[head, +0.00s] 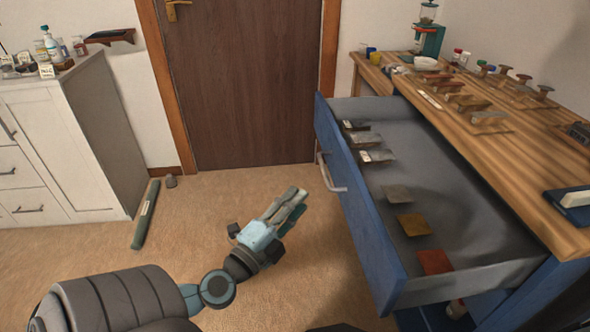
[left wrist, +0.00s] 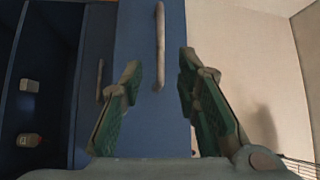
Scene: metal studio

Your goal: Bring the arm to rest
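My left gripper (head: 285,207) hangs over the floor in front of the open blue drawer (head: 328,127), apart from its handle (head: 330,172). In the left wrist view its two green-lined fingers (left wrist: 160,95) stand apart with nothing between them. The drawer's blue front and its handle (left wrist: 159,45) show beyond the fingers. The drawer is pulled out from the wooden-topped workbench (head: 540,215) and holds several small flat plates, among them a red one (head: 435,262) and a yellow one (head: 413,224). My right gripper is not seen in either view.
A white cabinet (head: 60,150) stands at the left. A green bar (head: 146,215) lies on the floor beside it. Carpet is clear before the brown door (head: 245,80).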

